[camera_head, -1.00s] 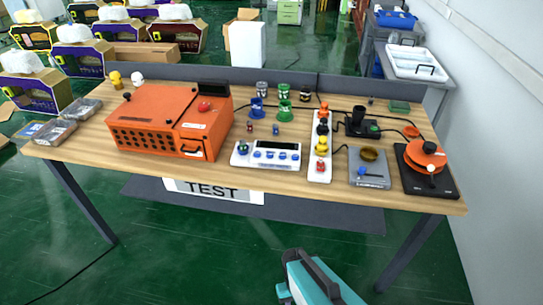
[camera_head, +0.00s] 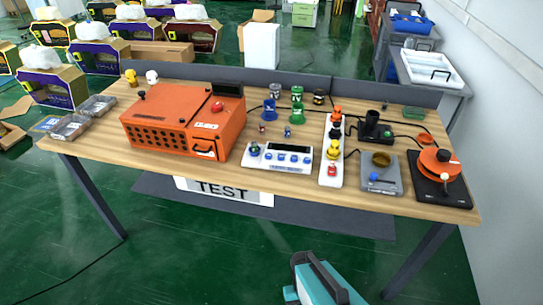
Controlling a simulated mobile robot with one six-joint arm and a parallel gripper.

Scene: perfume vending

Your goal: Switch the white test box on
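The white test box (camera_head: 277,157) lies on the wooden table, right of the orange machine. It is a low white panel with a dark display strip, a row of blue knobs and a dark green and blue switch or knob (camera_head: 254,148) at its left end. Whether it is on cannot be read at this size. Part of my arm, teal and dark grey, shows at the bottom edge, well in front of the table and apart from the box. My gripper's fingers cannot be made out.
The orange machine (camera_head: 170,133) stands left of the box. A white strip with coloured buttons (camera_head: 325,175), a grey scale-like device (camera_head: 380,186) and a black base with an orange disc (camera_head: 439,163) stand to the right. Small coloured pieces stand behind.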

